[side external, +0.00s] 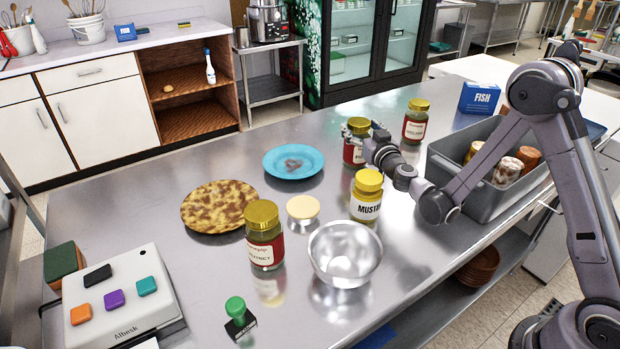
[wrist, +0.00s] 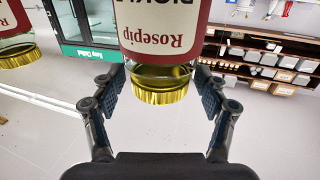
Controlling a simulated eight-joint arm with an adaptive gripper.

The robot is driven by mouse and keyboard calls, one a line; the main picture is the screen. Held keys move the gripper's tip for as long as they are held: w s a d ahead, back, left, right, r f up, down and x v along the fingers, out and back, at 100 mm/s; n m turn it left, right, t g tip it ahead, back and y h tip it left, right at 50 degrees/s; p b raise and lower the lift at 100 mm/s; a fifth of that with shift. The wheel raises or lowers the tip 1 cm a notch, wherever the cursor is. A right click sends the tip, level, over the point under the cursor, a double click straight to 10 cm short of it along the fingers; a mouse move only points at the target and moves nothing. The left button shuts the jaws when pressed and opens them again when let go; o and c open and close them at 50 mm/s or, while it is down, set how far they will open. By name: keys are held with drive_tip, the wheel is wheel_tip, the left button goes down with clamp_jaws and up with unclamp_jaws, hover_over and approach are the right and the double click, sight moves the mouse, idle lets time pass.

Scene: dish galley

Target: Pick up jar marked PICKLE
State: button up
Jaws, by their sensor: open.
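The jar marked PICKLE (wrist: 165,32) has a dark red label reading Rosepip and a gold lid. It appears upside down in the wrist view, its lid between my two fingers with gaps at both sides. In the side view this jar (side external: 353,154) seems to be the one standing upright on the steel table, partly hidden by my gripper (side external: 374,138). My gripper (wrist: 158,85) is open around the jar's lid end, holding nothing.
Another gold-lidded, red-labelled jar (side external: 415,122) stands behind to the right. A mustard jar (side external: 367,197) stands in front. A blue plate (side external: 292,162) lies left. A grey bin (side external: 475,190) with several jars is right. A chutney jar (side external: 264,240) and metal bowl (side external: 345,255) stand nearer.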

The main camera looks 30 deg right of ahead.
sight(353, 119)
drive_tip(key=shift+x, duration=2.65)
clamp_jaws()
